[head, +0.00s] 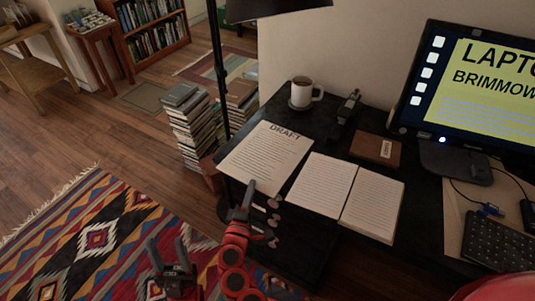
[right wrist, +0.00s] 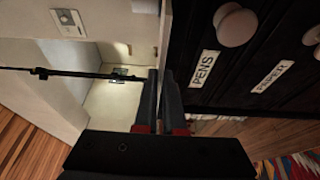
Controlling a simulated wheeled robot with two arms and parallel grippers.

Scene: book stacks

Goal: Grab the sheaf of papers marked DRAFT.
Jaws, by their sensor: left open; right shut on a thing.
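The sheaf of papers marked DRAFT (head: 265,153) lies on the left part of the black desk (head: 325,138), its printed side up. My right gripper (head: 249,190) is at the sheaf's near edge, at the desk's front. In the right wrist view its dark fingers (right wrist: 160,100) are close together, shut on the sheaf's edge, which shows as a thin pale strip (right wrist: 165,35). The grip itself is mostly hidden by the fingers. My left gripper (head: 169,252) is open and empty above the patterned rug, left of the desk.
An open book (head: 318,184) lies right of the sheaf. A mug (head: 303,92), stapler (head: 349,105) and brown notebook (head: 376,150) are behind. A monitor (head: 470,90) stands right. Book stacks (head: 190,120) and a lamp pole (head: 218,70) stand left. Labelled drawers with knobs (right wrist: 237,28) are below.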

